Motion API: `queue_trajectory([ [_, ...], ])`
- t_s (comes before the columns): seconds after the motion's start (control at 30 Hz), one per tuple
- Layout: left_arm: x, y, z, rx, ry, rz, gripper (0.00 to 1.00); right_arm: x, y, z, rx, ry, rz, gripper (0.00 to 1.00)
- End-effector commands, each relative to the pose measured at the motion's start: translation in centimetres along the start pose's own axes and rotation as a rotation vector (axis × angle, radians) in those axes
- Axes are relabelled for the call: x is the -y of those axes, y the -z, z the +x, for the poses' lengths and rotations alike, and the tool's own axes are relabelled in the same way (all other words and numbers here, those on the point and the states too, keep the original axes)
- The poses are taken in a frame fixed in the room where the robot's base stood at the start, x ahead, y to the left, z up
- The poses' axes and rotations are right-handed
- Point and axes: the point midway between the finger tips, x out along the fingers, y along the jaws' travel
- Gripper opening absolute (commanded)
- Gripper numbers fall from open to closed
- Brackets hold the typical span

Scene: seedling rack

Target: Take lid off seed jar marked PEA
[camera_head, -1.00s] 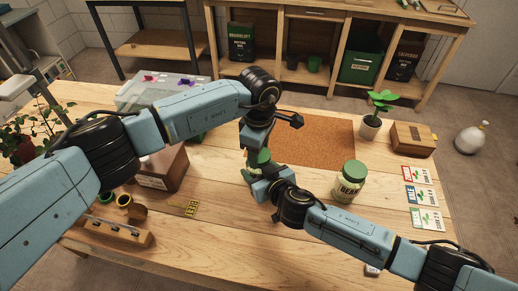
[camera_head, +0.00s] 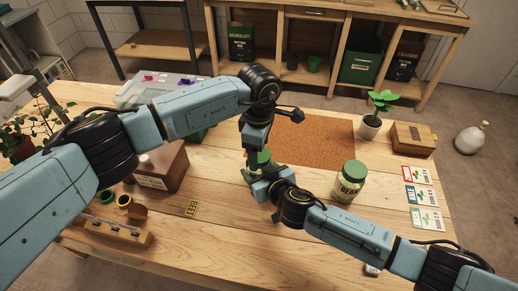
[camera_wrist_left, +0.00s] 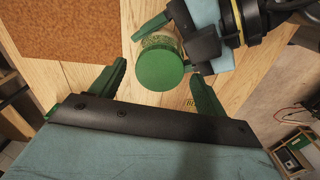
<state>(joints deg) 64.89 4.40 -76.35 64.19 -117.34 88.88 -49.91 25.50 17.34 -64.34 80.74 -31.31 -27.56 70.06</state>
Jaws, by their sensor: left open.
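A jar with a green lid (camera_wrist_left: 160,66) stands below my left gripper in the left wrist view; its pale label (camera_wrist_left: 161,41) shows only in part and I cannot read it. My left gripper (camera_wrist_left: 156,74) is open, with its green fingers apart, one to each side of the lid and nearer the camera. My right gripper (camera_wrist_left: 172,46) has its fingers on both sides of the jar's body and looks shut on it. In the head view both grippers crowd around this jar and largely hide it. Another green-lidded jar, marked BEAN (camera_head: 349,183), stands apart to the right.
A cork mat (camera_head: 312,138) lies behind the grippers. Seed packets (camera_head: 425,196), a potted seedling (camera_head: 371,124) and a small wooden case (camera_head: 413,138) are at the right.

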Motion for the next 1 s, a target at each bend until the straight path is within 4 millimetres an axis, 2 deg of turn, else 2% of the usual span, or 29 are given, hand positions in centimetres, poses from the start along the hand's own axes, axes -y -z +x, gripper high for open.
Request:
queue_trajectory([
  [0.2,-0.1,0.1,-3.0,-0.002,-0.004,0.0,0.75,0.0,0.0,0.0,0.001,0.0,0.0,0.0],
  [0.33,-0.1,0.1,-4.0,-0.001,-0.003,0.012,0.72,0.0,0.0,0.0,0.001,0.0,0.0,0.0],
  [0.6,-0.1,0.1,-6.9,-0.003,-0.004,0.255,0.72,0.0,0.0,0.0,0.001,0.0,0.0,0.0],
  [0.77,0.0,0.0,-6.1,0.001,0.001,0.296,0.72,0.0,0.0,0.0,0.0,0.0,0.0,0.0],
  [1.0,0.1,0.0,-2.3,0.0,0.002,0.294,0.72,0.0,0.0,0.0,0.0,0.0,0.0,0.0],
])
